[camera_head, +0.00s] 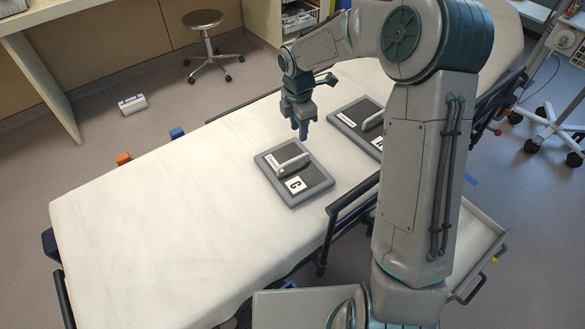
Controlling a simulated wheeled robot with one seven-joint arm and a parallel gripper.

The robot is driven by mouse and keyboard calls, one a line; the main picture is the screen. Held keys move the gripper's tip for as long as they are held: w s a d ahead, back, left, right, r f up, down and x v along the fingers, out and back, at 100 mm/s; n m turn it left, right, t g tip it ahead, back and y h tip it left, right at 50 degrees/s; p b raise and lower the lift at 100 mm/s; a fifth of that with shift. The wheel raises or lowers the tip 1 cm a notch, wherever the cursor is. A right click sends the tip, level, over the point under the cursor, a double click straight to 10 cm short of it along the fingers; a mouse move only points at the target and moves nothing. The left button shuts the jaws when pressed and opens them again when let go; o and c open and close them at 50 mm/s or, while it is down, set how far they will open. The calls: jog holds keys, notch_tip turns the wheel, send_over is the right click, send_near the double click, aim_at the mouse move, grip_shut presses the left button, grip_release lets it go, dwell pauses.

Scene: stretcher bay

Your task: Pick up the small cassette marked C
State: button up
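The cassette marked C (318,178) lies flat on the white-sheeted stretcher (190,190), near its front long edge. It is a dark plate with a grey rim, a raised light handle (292,164) and a white label bearing a black C (295,184). A second, similar cassette (345,121) lies to its right and farther back; my arm hides part of it, and its letter cannot be read. My gripper (302,132) points down above the stretcher, just behind and above the C cassette, apart from it. Its finger gap is unclear at this angle.
A side rail (350,208) runs along the stretcher's near edge, below the cassettes. A stool (206,45) and a small white device (132,104) are on the floor behind. A wheeled stand (550,125) is at the right. The stretcher's left part is clear.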

aim_at(293, 161)
jog(key=shift+n, duration=0.7)
jog(key=f, duration=0.6)
jog(key=w+a+f, duration=0.1)
jog(key=f, duration=0.3)
jog(key=shift+a+f, duration=0.2)
jog(key=shift+f, duration=2.45)
grip_shut()
